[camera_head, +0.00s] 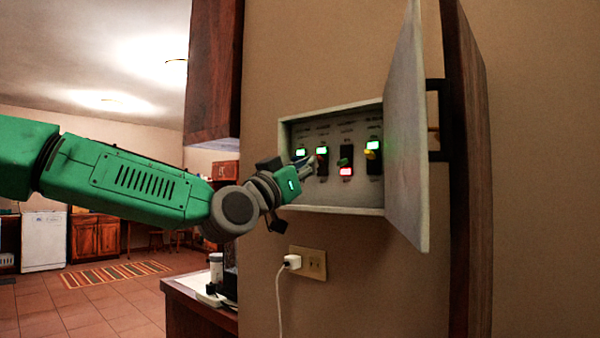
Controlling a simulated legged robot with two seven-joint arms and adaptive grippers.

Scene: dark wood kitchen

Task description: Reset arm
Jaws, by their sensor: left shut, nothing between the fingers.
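My left arm is green and reaches in from the left. My left gripper (308,161) is shut and empty, with its fingertips at the left part of an open grey breaker box (330,199) on the wall. Inside are several switches with lit indicators: a green light (322,150) just right of the fingertips, a red light (346,171) under the third switch, and a green light (373,145) at the right above a yellow lever. The gripper partly hides the leftmost switch. I cannot tell whether the fingertips touch a switch. My right gripper is not in view.
The box's door (408,130) stands open to the right, sticking out from the wall. A wall outlet (313,263) with a white plug is below the box. A counter (197,300) is at lower left, and a wooden cabinet (214,75) hangs above.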

